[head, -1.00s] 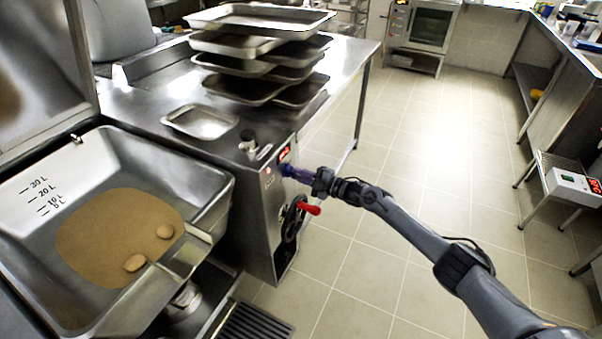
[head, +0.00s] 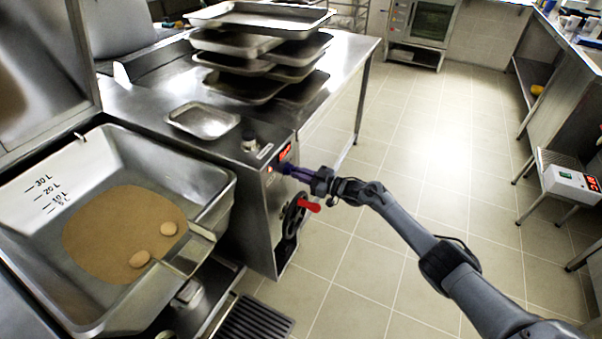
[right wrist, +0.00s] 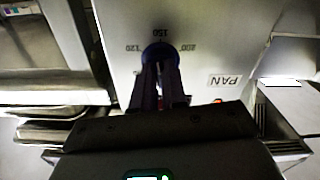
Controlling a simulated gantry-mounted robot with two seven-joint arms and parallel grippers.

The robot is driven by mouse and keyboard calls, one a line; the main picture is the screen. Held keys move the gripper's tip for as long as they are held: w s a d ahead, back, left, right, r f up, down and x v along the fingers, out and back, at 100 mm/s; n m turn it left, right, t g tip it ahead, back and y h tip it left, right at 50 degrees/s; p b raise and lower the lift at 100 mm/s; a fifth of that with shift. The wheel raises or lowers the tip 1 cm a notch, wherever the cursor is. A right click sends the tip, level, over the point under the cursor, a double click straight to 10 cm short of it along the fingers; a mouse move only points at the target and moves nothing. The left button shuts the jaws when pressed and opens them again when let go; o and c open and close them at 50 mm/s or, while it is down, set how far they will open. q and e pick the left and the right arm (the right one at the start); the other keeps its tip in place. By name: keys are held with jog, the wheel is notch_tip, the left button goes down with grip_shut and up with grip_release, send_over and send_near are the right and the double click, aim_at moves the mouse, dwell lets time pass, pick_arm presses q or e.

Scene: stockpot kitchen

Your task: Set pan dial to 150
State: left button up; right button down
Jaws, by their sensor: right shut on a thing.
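The pan dial (right wrist: 160,53) is a dark blue round knob on the grey front panel (right wrist: 195,62), with the printed marks 120, 150 and 200 around it and the word PAN to one side. My right gripper (right wrist: 160,72) is shut on the dial, its fingers covering most of the knob. Which mark the dial points to is hidden. In the head view my right gripper (head: 290,171) reaches the panel just below a lit red display (head: 285,151); its digits are too small to read. My left gripper is not in view.
A red-handled crank wheel (head: 297,212) sits on the panel just below my right gripper. The tilting pan (head: 205,170) with brown liquid is at left. Stacked trays (head: 245,88) stand on the counter behind.

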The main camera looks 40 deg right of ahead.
jog(key=shift+m, duration=0.9)
jog(key=c, duration=1.2)
grip_release()
jog(key=shift+o, duration=0.2)
jog(key=shift+s, duration=0.1)
jog(key=p+v, duration=0.4)
jog(key=v, duration=0.6)
jog(key=shift+s+p, duration=0.3)
jog(key=shift+p, duration=0.05)
